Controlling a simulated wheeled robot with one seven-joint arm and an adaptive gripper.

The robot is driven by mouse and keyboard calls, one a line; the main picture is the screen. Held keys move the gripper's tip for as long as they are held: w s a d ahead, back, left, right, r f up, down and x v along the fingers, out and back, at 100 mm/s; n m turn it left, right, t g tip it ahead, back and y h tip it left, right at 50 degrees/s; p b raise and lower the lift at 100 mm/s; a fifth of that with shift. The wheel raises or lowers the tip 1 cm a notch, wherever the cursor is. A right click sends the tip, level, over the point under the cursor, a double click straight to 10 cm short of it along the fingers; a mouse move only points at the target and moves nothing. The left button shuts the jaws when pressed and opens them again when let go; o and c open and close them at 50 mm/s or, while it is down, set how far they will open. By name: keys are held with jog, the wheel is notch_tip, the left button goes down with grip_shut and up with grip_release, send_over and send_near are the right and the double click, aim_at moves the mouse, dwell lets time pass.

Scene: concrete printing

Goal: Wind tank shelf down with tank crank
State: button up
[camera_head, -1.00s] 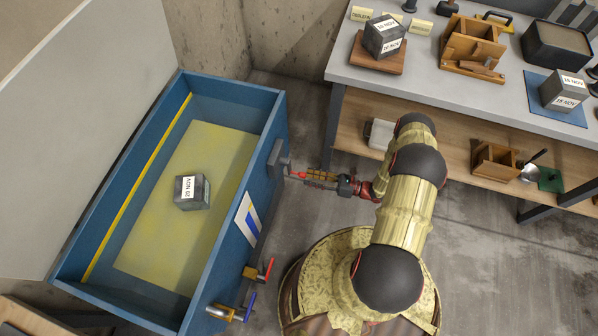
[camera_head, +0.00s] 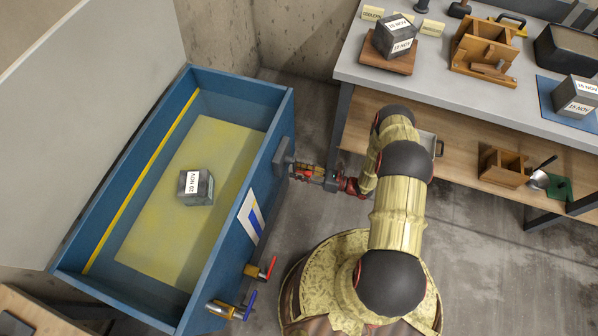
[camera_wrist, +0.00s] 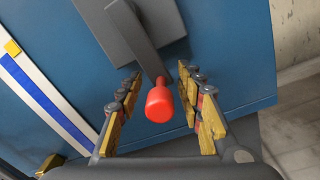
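The blue tank (camera_head: 288,125) stands at left with a pale yellow shelf (camera_head: 165,235) inside. A grey cube (camera_head: 203,190) with a date label sits on the shelf. The tank crank (camera_wrist: 140,35) is a grey arm on a plate on the tank's side wall, with a red knob (camera_wrist: 159,104); the crank also shows in the head view (camera_head: 283,158). My gripper (camera_wrist: 162,85) is open, with one finger on each side of the red knob and visible gaps between. In the head view my gripper (camera_head: 308,172) is beside the crank, partly hiding the knob.
A red-handled valve (camera_head: 262,270) and a blue-handled valve (camera_head: 235,308) stick out of the tank wall below the crank. A workbench (camera_head: 450,100) with cubes and wooden moulds stands at right. The floor between tank and bench is clear.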

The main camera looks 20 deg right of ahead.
jog(key=shift+c, duration=0.9)
jog(key=c, duration=0.7)
grip_shut()
